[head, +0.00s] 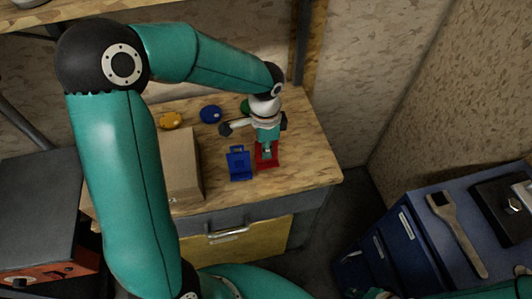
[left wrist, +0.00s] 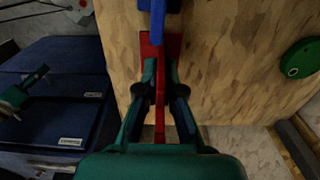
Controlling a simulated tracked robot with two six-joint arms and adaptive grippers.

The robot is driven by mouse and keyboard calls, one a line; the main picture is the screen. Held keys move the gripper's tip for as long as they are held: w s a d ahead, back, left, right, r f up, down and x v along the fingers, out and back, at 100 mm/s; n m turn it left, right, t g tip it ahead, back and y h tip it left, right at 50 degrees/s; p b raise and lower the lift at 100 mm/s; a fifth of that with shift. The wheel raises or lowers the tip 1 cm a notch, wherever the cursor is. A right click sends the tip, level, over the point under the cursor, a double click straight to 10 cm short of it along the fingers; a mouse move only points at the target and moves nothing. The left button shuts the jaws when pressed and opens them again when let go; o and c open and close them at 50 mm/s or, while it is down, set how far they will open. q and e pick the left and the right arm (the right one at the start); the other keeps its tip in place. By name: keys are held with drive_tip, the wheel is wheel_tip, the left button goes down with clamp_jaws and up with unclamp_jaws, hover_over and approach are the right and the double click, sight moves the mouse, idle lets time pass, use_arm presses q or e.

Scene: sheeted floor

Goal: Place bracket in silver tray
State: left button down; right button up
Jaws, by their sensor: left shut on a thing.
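A red bracket (head: 267,160) is at the front right part of the wooden worktop (head: 305,160). My left gripper (head: 266,148) points down over it. In the left wrist view the fingers of my left gripper (left wrist: 160,95) are closed on the upright red plate of the bracket (left wrist: 160,118), whose wider base lies against or close to the wood. I cannot tell whether it is lifted. Part of my right arm shows at the bottom right of the head view; whether its gripper is open is unclear. I cannot make out a silver tray with certainty.
A blue bracket-like part (head: 239,165) stands just left of the red one. A cardboard box (head: 182,165), a yellow object (head: 171,120) and a blue round object (head: 210,114) are further left. A blue drawer cabinet (head: 405,245) with a wrench (head: 455,235) stands right, across a gap.

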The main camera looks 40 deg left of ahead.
use_arm(q)
drive_tip(key=shift+f, duration=1.25)
drive_tip(key=shift+f, duration=0.1)
drive_tip(key=c, duration=1.3)
unclamp_jaws()
